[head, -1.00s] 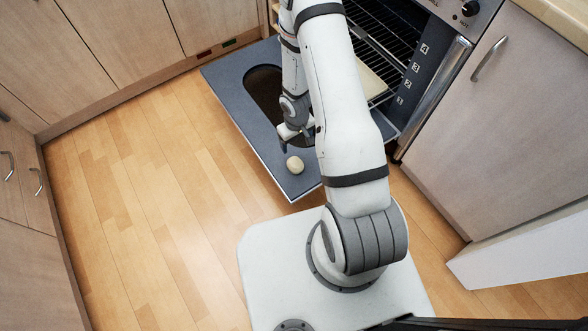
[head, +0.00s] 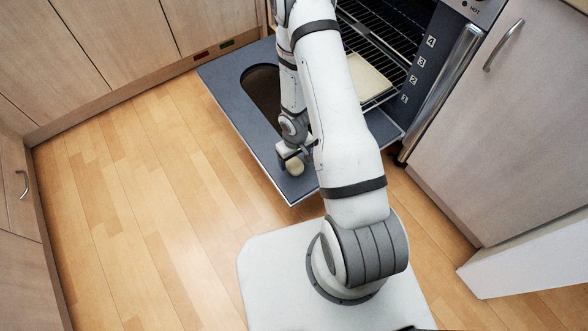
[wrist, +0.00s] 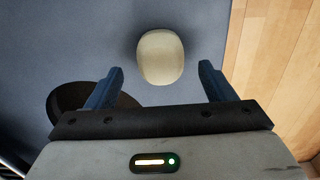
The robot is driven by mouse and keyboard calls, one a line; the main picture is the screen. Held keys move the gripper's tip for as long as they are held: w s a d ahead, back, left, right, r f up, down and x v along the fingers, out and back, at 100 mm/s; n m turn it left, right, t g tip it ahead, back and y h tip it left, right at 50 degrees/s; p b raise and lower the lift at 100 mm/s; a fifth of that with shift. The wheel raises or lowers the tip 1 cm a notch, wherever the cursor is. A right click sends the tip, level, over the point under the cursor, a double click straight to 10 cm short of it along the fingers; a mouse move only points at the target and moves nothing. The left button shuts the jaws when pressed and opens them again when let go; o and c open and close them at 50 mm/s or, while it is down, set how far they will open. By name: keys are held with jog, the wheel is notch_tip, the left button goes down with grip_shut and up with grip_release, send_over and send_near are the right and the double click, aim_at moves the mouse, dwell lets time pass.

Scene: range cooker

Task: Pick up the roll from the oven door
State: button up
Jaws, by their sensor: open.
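The roll (head: 295,168) is a small pale, rounded lump on the lowered oven door (head: 300,188), near the door's outer edge. In the wrist view the roll (wrist: 160,56) lies just ahead of my gripper, centred between the lines of its two fingers. My gripper (head: 290,155) is just above the roll in the head view and partly covers it. In the wrist view my gripper (wrist: 160,78) is open, with a finger on each side and nothing held.
The oven (head: 385,40) stands open behind the door, with wire racks and a pale flat tray (head: 368,78) inside. A dark oval window (head: 262,95) is set in the door. Cabinets stand on both sides. The wooden floor (head: 160,190) is clear.

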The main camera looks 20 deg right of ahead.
notch_tip(320, 180, down, 3)
jog(key=shift+r+b, duration=0.1)
jog(key=shift+b, duration=0.9)
jog(key=c, duration=1.1)
